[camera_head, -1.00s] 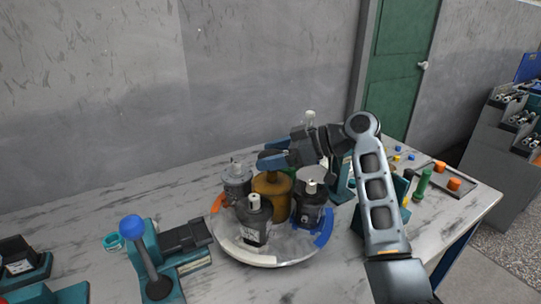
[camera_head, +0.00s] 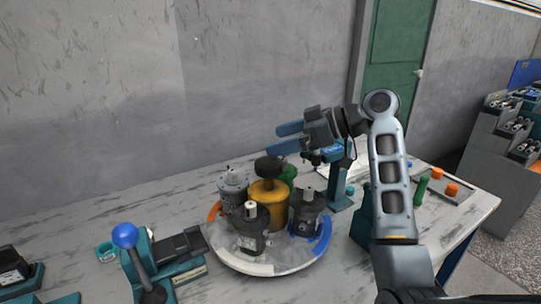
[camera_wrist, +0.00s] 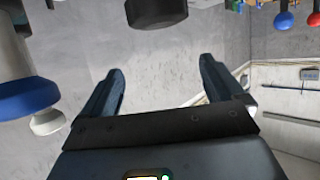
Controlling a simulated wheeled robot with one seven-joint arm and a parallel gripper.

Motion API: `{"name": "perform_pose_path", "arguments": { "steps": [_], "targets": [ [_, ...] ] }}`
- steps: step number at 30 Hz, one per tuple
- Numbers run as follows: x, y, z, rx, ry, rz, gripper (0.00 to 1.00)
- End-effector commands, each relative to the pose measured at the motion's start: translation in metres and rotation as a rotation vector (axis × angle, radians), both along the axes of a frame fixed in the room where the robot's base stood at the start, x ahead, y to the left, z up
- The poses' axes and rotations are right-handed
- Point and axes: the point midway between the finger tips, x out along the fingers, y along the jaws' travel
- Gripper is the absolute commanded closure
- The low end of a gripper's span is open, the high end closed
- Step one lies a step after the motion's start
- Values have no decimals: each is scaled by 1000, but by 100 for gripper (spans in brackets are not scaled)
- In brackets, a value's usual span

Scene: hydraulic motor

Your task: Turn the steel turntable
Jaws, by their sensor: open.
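The steel turntable (camera_head: 225,253) is a round grey plate on the bench, with orange, white and blue rim segments. A yellow-brown hub with a black knob (camera_head: 268,167) rises at its middle. Several dark and grey motors stand around the hub, such as a dark motor (camera_head: 250,228) at the front and another dark motor (camera_head: 307,212) at the right. My gripper (camera_head: 279,138) is open and empty, above and behind the black knob in the head view, apart from it. In the wrist view its two fingers (camera_wrist: 160,85) are spread, with a black round part beyond them.
A teal press with a blue ball lever (camera_head: 126,236) stands left of the turntable. A teal stand (camera_head: 338,185) is close behind right. A tray with orange and green parts (camera_head: 452,190) lies at the right. Bare bench shows at the back left.

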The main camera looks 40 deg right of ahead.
Motion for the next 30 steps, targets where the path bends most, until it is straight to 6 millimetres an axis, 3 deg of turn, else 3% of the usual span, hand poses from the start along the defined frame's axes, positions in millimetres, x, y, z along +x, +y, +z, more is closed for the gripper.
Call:
{"name": "perform_pose_path", "arguments": {
  "steps": [12,26,30],
  "targets": [
    [-47,-53,43,-2,-2,-1,5],
    [-57,-62,51,0,0,1,5],
    [-57,-62,51,0,0,1,16]
  ]
}}
